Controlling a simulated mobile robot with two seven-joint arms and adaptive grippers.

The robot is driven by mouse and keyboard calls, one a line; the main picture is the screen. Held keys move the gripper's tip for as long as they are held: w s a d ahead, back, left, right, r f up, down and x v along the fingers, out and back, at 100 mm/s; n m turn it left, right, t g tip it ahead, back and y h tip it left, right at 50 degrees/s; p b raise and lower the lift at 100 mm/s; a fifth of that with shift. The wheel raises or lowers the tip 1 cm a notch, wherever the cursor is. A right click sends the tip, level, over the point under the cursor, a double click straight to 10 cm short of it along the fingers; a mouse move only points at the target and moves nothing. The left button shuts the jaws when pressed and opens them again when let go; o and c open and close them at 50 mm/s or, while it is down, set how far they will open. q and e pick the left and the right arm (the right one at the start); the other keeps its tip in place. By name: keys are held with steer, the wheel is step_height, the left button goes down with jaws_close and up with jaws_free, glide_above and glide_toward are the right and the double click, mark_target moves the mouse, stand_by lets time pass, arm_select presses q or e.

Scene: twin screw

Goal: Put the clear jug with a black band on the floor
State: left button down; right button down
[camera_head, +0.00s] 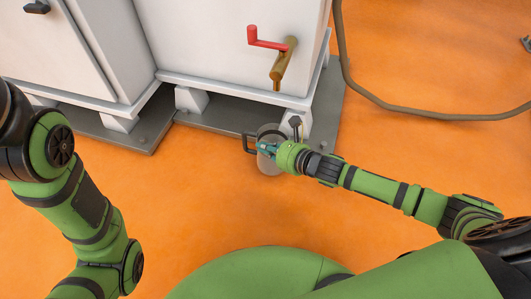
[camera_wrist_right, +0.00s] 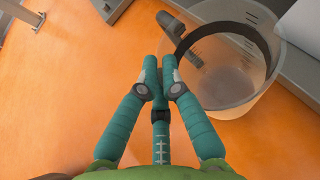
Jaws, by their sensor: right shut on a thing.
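The clear jug with a black band (camera_head: 268,168) is low in front of the white cabinet in the head view, partly covered by my right gripper. Its dark handle (camera_head: 247,143) points left there. In the right wrist view the jug (camera_wrist_right: 232,88) is upper right, its mouth facing the camera and the dark band around its rim. It looks empty. My right gripper (camera_head: 263,147) is shut on the jug; its fingers (camera_wrist_right: 160,75) are close together beside the handle, and the exact contact is unclear. I cannot tell whether the jug touches the floor. My left gripper is out of view.
A brass tap (camera_head: 284,68) with a red lever (camera_head: 266,42) sticks out of the white cabinet (camera_head: 215,45) above the jug. A grey base plate (camera_head: 325,105) edges the cabinet. A hose (camera_head: 400,108) lies at right. The orange floor (camera_head: 195,205) in front is clear.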

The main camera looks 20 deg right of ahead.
steer(key=shift+f, duration=0.1)
steer(key=shift+f, duration=0.3)
steer(key=c, duration=1.4)
jaws_free()
